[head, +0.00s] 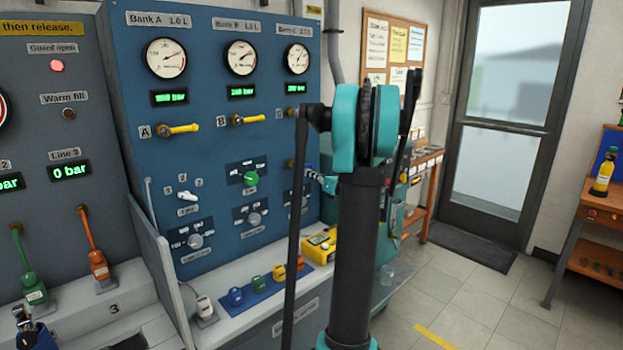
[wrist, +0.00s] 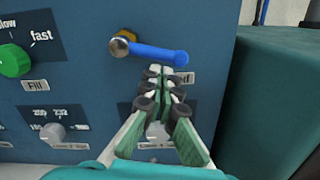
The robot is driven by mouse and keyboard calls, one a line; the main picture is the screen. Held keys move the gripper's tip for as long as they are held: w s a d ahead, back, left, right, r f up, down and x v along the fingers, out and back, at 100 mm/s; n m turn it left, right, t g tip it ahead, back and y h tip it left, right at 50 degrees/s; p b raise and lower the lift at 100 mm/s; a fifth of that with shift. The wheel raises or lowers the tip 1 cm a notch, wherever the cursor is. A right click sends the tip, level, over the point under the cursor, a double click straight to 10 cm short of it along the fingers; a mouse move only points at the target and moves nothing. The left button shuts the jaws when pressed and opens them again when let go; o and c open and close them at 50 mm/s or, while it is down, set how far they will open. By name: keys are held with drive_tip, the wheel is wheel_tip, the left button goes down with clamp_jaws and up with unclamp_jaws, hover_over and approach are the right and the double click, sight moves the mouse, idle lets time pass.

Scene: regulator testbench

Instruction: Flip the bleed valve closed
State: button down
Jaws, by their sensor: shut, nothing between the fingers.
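The bleed valve is a blue lever (wrist: 158,50) on a brass pivot at the left, in the wrist view. It lies nearly level, its free end to the right and slightly lower. A label below it is partly hidden by my fingers. My gripper (wrist: 160,74) is shut and empty, its fingertips just below the lever's middle. I cannot tell whether they touch it. In the head view, my gripper (head: 322,181) is at the right part of the blue panel (head: 215,140), and my arm hides much of that area.
A green fill knob (wrist: 14,60) and a grey knob (wrist: 52,133) are left of the lever. A teal cabinet (wrist: 278,85) stands close on the right. In the head view, yellow valve levers (head: 180,129) are higher up, and a yellow device (head: 318,247) sits on the ledge below.

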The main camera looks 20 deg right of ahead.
drive_tip(key=shift+w+d+r+n, duration=0.1)
drive_tip(key=shift+d+r+n, duration=0.35)
drive_tip(key=shift+r, duration=0.2)
